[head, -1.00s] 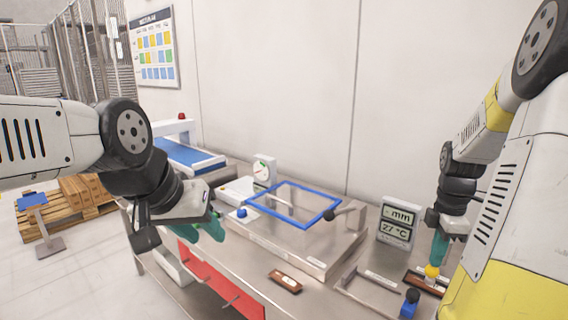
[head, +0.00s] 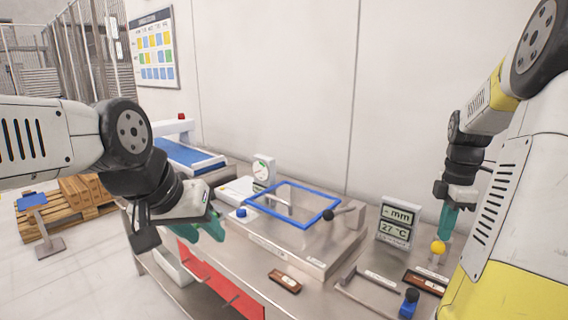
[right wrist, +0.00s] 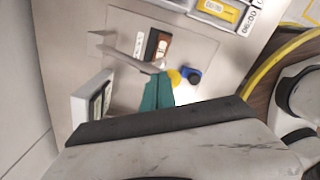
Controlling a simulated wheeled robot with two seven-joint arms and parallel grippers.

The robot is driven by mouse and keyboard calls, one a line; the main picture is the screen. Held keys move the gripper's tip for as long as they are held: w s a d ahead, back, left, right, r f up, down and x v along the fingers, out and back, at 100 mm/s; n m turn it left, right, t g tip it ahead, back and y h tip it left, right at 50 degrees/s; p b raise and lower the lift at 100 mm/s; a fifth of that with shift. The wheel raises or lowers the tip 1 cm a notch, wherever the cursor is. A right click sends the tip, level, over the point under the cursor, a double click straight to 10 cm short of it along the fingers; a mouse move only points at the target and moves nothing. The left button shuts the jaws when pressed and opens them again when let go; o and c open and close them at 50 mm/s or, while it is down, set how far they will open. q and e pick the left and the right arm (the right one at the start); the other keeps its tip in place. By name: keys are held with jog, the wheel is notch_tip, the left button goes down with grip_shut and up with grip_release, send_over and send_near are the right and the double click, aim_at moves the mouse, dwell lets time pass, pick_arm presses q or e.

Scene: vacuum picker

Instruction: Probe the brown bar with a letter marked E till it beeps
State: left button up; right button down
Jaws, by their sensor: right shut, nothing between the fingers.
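One brown bar (head: 284,281) with a pale label lies on the bench front. Another brown bar (head: 424,284) lies at the right, partly behind my right arm; a brown bar also shows in the right wrist view (right wrist: 153,46). I cannot read a letter on either. A yellow ball (head: 438,247) tops a thin stem by the right bar. My right gripper (head: 446,232), teal-fingered, is shut and empty just above the ball; its fingers also show in the right wrist view (right wrist: 160,88). My left gripper (head: 210,231) hangs off the bench's left front; its opening is unclear.
A display (head: 397,225) reads "- mm" and "27 °C". Bare bench lies around the front bar.

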jog(key=shift+w+d+r, duration=0.4)
jog(key=shift+w+r, duration=0.2)
jog(key=shift+r, duration=0.1)
jog(key=shift+w+d+r, duration=0.4)
jog(key=shift+w+r, duration=0.15)
jog(key=shift+r, duration=0.15)
jog(key=shift+w+d+r, duration=1)
jog(key=shift+w+r, duration=0.1)
jog(key=shift+w, duration=0.1)
jog(key=shift+w+d, duration=0.1)
